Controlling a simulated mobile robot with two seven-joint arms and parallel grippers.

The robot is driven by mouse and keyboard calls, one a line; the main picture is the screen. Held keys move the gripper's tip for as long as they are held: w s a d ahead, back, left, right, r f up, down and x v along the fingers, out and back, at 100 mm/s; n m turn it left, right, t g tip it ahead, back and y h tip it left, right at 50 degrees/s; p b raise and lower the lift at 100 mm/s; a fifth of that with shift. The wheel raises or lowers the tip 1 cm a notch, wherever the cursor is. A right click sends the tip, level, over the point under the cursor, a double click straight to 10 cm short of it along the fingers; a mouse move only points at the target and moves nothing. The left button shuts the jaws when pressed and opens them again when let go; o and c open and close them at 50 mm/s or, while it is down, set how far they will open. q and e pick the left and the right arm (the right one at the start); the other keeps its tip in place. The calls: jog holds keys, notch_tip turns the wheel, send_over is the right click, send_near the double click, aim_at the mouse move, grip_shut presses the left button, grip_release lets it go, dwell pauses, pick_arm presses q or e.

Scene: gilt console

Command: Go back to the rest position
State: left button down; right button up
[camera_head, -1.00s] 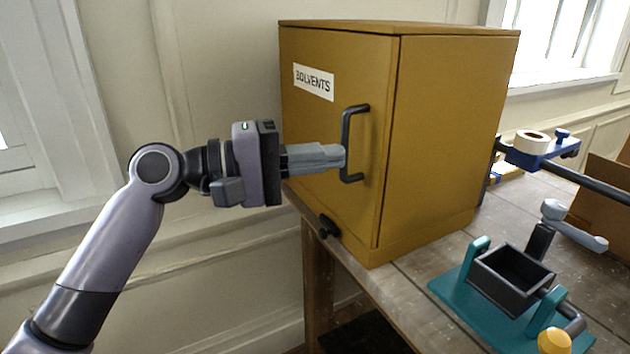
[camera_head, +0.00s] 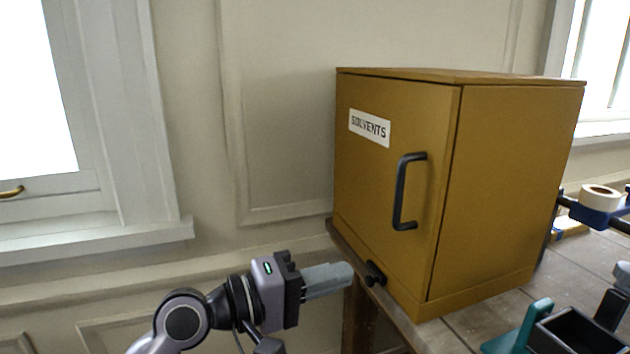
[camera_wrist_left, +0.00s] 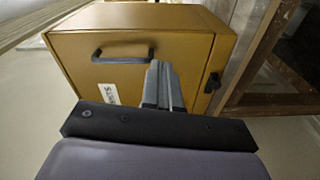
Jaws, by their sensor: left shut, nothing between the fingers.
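My left gripper (camera_head: 340,278) is shut and empty, low in front of the bench edge in the head view. It is left of and below the yellow cabinet's dark handle (camera_head: 402,192), apart from it. The cabinet (camera_head: 500,190) is closed and bears a SOLVENTS label (camera_head: 370,127). In the left wrist view the closed fingers (camera_wrist_left: 158,70) point towards the cabinet front (camera_wrist_left: 185,75), with the handle (camera_wrist_left: 120,55) to their left. My right gripper is not in view.
The cabinet stands on a wooden bench (camera_head: 470,325) with a black knob (camera_head: 375,273) at its edge. A teal fixture (camera_head: 520,335) with a black box (camera_head: 580,335) and a tape roll (camera_head: 600,197) on a blue holder are at the right.

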pick_arm(q)
jog(key=s+a+f+t+y, duration=0.2)
jog(key=a+f+y, duration=0.3)
jog(key=f, duration=0.7)
jog(key=s+a+f+t+y, duration=0.1)
jog(key=a+f+t+y, duration=0.2)
jog(key=a+f, duration=0.6)
jog(key=s+a+f+m+y, duration=0.2)
jog(key=s+a+f+y, duration=0.1)
jog(key=s+f, duration=0.5)
jog(key=s+a+f+m+g+y, duration=0.1)
jog(key=s+a+f+m+y, duration=0.2)
jog(key=s+a+f, duration=0.3)
jog(key=shift+s+a+f, duration=0.25)
jog(key=shift+s+f, duration=0.6)
jog(key=shift+f, duration=0.1)
jog(key=shift+g, duration=0.3)
